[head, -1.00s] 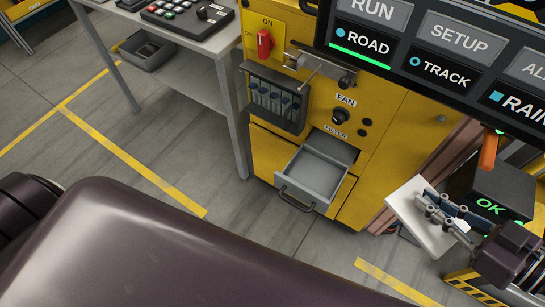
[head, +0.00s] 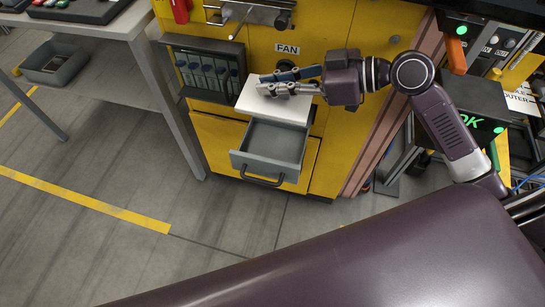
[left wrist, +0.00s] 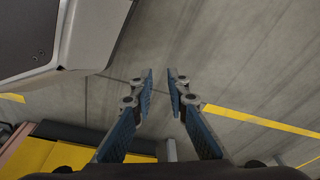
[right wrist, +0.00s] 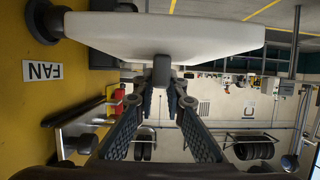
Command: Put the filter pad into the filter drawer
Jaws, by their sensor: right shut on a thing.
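The filter pad (head: 268,107) is a white slab with a dark grip block (right wrist: 173,71), seen in the right wrist view. My right gripper (head: 268,84) is shut on that block, with the pad held in the air. In the head view the pad overlaps the back part of the filter drawer. The grey filter drawer (head: 276,142) is pulled out of the yellow cabinet, and the visible part of its inside looks empty. The pad hides the drawer's back. My left gripper (left wrist: 160,73) shows only in the left wrist view, open and empty above the floor.
The yellow cabinet (head: 215,130) carries a FAN knob and label close to the pad (right wrist: 45,71). A grey table (head: 145,25) stands left; a dark box with green OK (head: 475,115) stands right.

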